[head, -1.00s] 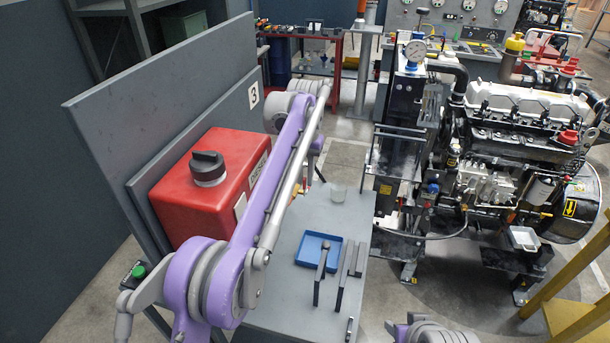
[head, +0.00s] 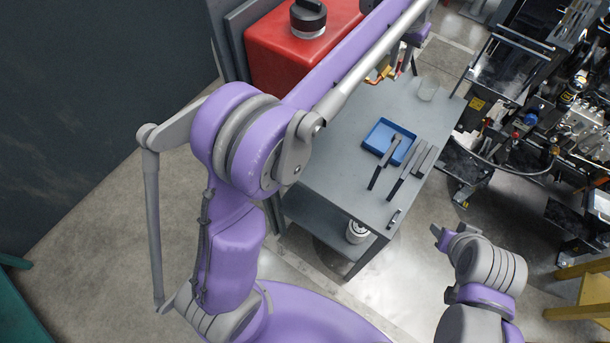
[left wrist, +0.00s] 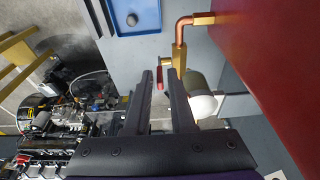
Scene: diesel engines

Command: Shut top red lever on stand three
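A red lever (left wrist: 159,79) on a brass fitting shows in the left wrist view, in the gap between my left fingertips. It looks thin and short; I cannot tell whether it touches a finger. The brass fitting (left wrist: 179,58) joins a copper elbow pipe that runs to the red tank (left wrist: 255,45). My left gripper (left wrist: 160,88) is open around the lever area. In the head view, the left gripper (head: 408,58) is beside the red tank (head: 285,50), partly hidden by my arm.
A pale cylinder (left wrist: 203,97) sits beside the brass fitting. An engine (head: 580,125) stands to the right. Floor left of the stand is clear.

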